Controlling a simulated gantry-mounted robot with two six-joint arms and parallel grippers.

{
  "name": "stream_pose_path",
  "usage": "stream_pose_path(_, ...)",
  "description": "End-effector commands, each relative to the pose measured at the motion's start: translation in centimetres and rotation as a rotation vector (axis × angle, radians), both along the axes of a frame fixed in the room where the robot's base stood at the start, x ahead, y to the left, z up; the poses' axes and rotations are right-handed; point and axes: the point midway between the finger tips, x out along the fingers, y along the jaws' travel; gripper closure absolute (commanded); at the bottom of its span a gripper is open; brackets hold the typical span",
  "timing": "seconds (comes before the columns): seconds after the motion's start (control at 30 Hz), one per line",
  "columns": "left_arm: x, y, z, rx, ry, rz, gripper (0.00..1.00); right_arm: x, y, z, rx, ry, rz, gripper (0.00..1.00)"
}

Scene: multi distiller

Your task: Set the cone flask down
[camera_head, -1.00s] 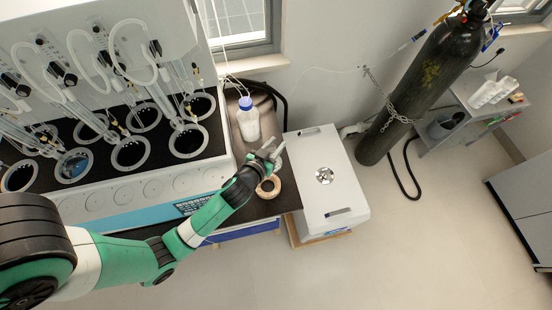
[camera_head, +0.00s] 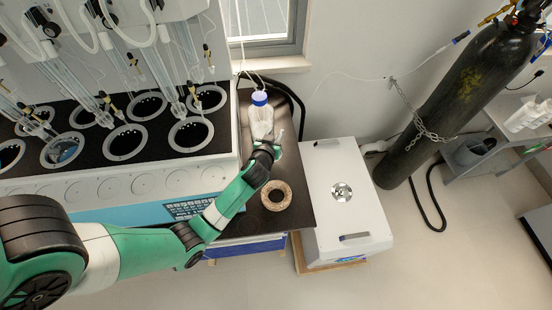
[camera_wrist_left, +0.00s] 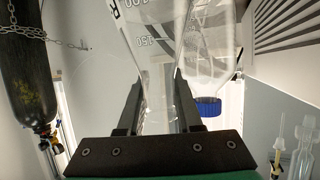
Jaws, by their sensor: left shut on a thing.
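The flask (camera_wrist_left: 150,58) shows in the left wrist view, where the picture is upside down. Its neck sits between the two fingers (camera_wrist_left: 155,108) and its body widens away from them. In the head view the flask is hard to make out. The gripper is over the dark bench, just in front of the blue-capped bottle (camera_head: 261,120). The flask's base is cut off, so I cannot tell whether it touches the bench. My right gripper is out of view.
A cork ring (camera_head: 276,196) lies on the bench (camera_head: 299,215) in front of the gripper. The multi distiller (camera_head: 130,187) stands left, a white box unit (camera_head: 345,212) right. The blue-capped bottle (camera_wrist_left: 209,75) appears close beside the flask. A chained gas cylinder (camera_head: 450,100) stands further right.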

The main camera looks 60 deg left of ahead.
Motion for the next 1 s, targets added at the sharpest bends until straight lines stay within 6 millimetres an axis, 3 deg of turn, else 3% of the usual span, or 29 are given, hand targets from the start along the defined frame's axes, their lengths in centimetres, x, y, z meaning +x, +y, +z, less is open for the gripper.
stream_pose_path(0.03, 0.0, 0.0, -1.5, -0.001, 0.002, -0.001, 1.0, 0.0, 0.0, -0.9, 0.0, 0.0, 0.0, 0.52)
stream_pose_path(0.1, 0.0, 0.0, -2.3, 0.0, 0.0, -0.001, 1.0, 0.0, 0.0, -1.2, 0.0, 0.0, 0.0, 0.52)
stream_pose_path(0.3, 0.0, 0.0, -2.8, 0.0, -0.001, -0.001, 1.0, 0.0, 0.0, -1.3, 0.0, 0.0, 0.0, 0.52)
stream_pose_path(0.53, 0.0, -0.1, -6.3, -0.001, -0.001, -0.002, 1.0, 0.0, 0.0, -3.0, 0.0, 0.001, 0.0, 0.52)
stream_pose_path(0.9, 0.0, 0.0, -6.6, 0.0, -0.003, -0.001, 1.0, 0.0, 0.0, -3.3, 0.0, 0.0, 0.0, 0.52)
stream_pose_path(0.93, 0.0, 0.0, -6.6, 0.0, -0.002, -0.001, 0.64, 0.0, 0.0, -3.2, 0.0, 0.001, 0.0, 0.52)
stream_pose_path(1.0, 0.0, -0.1, -6.5, 0.0, -0.002, -0.001, 0.52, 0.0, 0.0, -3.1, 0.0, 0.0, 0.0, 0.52)
